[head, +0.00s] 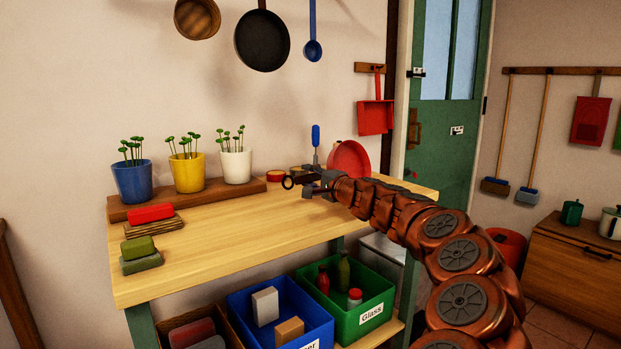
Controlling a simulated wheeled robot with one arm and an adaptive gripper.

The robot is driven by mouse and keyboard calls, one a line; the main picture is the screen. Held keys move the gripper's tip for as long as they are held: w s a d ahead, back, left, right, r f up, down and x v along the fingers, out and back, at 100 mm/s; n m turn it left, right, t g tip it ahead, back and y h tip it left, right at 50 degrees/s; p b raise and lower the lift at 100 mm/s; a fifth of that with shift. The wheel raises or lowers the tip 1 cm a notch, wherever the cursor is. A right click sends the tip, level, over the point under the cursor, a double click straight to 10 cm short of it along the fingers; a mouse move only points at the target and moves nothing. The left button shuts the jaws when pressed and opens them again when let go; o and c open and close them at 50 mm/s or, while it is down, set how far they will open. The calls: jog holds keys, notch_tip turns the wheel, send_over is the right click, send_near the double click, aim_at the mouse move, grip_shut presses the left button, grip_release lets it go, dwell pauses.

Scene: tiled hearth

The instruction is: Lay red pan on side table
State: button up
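A red pan (350,157) shows in the head view as a round red disc, tilted up on edge above the right end of the light wooden table (220,235). My gripper (313,184) is just left of and in front of the pan, over the table. Its grey fingers are closed around a dark handle that ends in a ring on the left. The link between handle and disc is partly hidden by my gripper and arm. I cannot tell whether the pan touches the table.
Potted seedlings (189,172) stand on a wooden board at the back. Sponges and a brush (151,213) lie at the left. A blue-handled tool (316,136) is behind my gripper. Bins (344,290) sit below. The front middle is clear. A wooden chest (575,265) stands right.

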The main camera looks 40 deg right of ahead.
jog(key=shift+o, duration=1.1)
jog(key=shift+s, duration=0.1)
jog(key=shift+s+d, duration=0.1)
jog(key=shift+s, duration=5.8)
